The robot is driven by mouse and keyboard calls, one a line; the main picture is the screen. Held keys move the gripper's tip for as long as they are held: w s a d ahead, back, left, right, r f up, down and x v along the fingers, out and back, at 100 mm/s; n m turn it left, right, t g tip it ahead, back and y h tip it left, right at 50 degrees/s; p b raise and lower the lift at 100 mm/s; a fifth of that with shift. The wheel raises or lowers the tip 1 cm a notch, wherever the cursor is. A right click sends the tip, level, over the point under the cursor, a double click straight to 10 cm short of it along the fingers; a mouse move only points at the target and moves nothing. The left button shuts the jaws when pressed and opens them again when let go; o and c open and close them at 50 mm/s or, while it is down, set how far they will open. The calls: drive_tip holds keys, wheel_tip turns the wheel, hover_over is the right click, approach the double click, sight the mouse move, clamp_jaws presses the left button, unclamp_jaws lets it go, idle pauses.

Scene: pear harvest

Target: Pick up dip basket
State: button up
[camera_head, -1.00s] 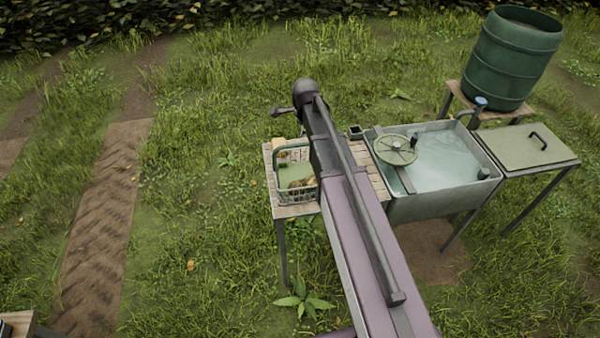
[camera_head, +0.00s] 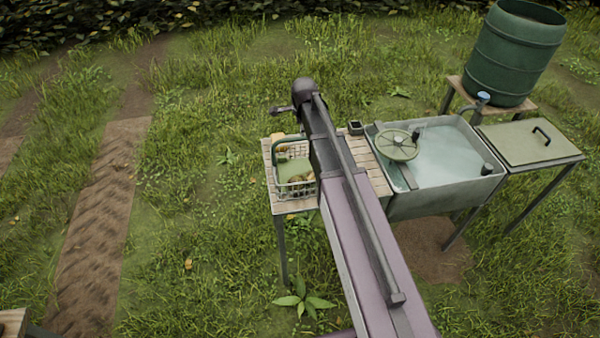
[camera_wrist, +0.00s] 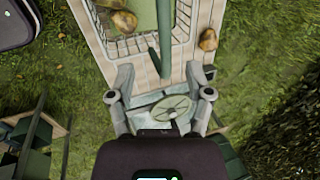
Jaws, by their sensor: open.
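The dip basket (camera_head: 297,189) is a wire basket with a green handle. It stands on the left part of a slatted wooden table (camera_head: 283,208), partly hidden by my arm. Brownish-yellow fruit shows in it. In the wrist view the basket's wire wall (camera_wrist: 131,46) is at the top, with one pear (camera_wrist: 124,21) inside. The green handle bar (camera_wrist: 165,50) runs down towards the space between my fingertips. My gripper (camera_wrist: 160,72) is open, with one finger on each side of the bar's lower end. I cannot tell the height gap. In the head view my arm hides the gripper.
Right of the basket stands a metal sink (camera_head: 440,200) of water with a round pale green disc (camera_head: 398,145) at its left edge. A lidded stand (camera_head: 530,145) and a green barrel (camera_head: 515,55) are beyond. Another pear (camera_wrist: 208,38) lies right of the handle. Grass surrounds the table.

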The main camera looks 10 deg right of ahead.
sight(300, 138)
drive_tip(key=shift+b+x, duration=1.75)
drive_tip(key=shift+x, duration=0.4)
drive_tip(key=shift+f, duration=0.2)
drive_tip(key=shift+w+f+b, duration=0.1)
drive_tip(key=shift+b, duration=0.2)
drive_tip(key=shift+w+b+x, duration=0.1)
drive_tip(key=shift+b+x, duration=1.05)
drive_tip(key=shift+x, duration=0.1)
drive_tip(key=shift+w+b+x, duration=0.15)
drive_tip(key=shift+b+x, duration=1)
drive_tip(key=shift+x, duration=0.1)
drive_tip(key=shift+d, duration=0.1)
clamp_jaws()
